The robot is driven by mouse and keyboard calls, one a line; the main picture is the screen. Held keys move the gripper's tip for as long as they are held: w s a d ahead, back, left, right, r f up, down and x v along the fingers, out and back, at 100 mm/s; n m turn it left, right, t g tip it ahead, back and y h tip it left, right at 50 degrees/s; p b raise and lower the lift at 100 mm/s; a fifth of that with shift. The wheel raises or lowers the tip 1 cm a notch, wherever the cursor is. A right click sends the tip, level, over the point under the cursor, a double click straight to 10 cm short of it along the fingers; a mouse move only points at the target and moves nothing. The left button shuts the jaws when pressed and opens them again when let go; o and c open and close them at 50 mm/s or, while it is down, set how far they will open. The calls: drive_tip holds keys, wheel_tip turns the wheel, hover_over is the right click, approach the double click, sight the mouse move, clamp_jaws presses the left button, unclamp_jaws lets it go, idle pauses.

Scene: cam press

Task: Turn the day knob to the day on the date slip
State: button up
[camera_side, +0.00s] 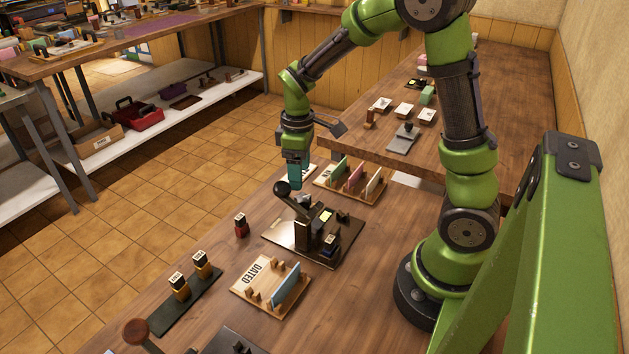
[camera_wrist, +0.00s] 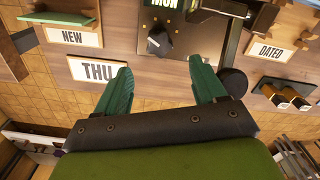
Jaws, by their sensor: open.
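The date slip (camera_wrist: 97,71) is a white card reading THU, lying at the left in the wrist view. The day knob (camera_wrist: 158,41) is a dark round knob with a pale mark, on the dark plate of the cam press (camera_side: 283,241). A window (camera_wrist: 164,3) above the knob reads MON, partly cut by the frame edge. My gripper (camera_wrist: 163,70) has teal fingers spread apart with nothing between them. It appears below the knob in the wrist view, apart from it. In the side view my gripper (camera_side: 295,176) hangs above the table at the press's far end.
The press's black ball-ended lever (camera_side: 282,188) rises close to my gripper; its ball (camera_wrist: 233,82) is right of my fingers in the wrist view. A NEW rack (camera_wrist: 73,36) and a DATED rack (camera_wrist: 272,51) flank the press. A small red-based stamp (camera_side: 241,226) stands nearby.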

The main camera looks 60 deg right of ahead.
sight(301, 197)
wheel_tip(301, 197, down, 7)
idle(0.3)
drive_tip(key=c, duration=1.1)
drive_tip(key=shift+o, duration=0.2)
